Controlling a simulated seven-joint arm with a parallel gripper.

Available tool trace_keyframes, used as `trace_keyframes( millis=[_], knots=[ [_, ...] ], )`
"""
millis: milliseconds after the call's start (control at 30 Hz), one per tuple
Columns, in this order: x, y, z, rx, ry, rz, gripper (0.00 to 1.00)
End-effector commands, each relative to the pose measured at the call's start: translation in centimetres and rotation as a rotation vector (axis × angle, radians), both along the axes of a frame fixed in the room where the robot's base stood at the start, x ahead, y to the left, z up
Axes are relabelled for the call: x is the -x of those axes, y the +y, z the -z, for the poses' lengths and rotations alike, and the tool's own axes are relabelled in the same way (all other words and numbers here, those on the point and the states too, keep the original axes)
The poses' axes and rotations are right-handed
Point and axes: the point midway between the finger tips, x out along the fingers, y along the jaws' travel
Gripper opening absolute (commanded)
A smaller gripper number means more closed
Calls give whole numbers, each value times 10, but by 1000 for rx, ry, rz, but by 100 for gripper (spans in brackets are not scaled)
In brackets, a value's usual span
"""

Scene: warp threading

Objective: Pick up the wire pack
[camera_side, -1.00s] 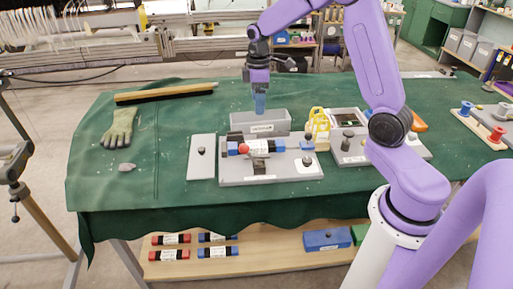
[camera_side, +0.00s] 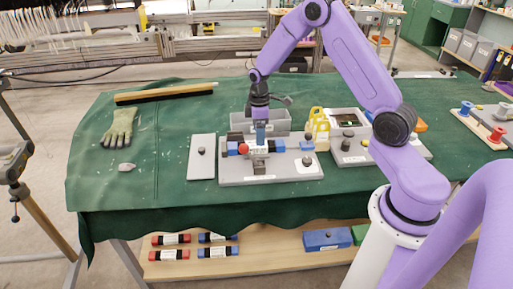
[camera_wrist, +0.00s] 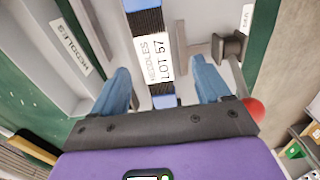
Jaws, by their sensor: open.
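A pack with blue ends, black bands and a white label (camera_wrist: 153,58) lies on a grey fixture (camera_side: 240,175); its blue end shows in the side view (camera_side: 278,146). The label appears to read "NEEDLES LOT 57"; I see no wire marking on it. My gripper (camera_side: 260,138) points down over the pack's middle and hides part of it. In the wrist view my gripper's blue fingers (camera_wrist: 161,72) are open, one on each side of the pack. A gap shows at both sides. Whether the fingertips reach below its top is unclear.
A red ball (camera_side: 243,148) stands close to the pack, beside the right finger in the wrist view. A grey bin (camera_side: 238,122) is behind the fixture. A grey plate (camera_side: 201,165) lies left, yellow-handled items (camera_side: 319,125) right. Similar packs (camera_side: 170,239) lie on the lower shelf.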

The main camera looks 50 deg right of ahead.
Motion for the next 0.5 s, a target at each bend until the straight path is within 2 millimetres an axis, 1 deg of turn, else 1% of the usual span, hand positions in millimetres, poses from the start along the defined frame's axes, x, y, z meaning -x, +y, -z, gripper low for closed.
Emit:
trace_keyframes(
  millis=[100,400,500],
  knots=[
    [-1,-2,9,0,1,1,77],
    [-5,-6,45,0,1,1,77],
    [-5,-6,51,0,0,1,77]
  ],
)
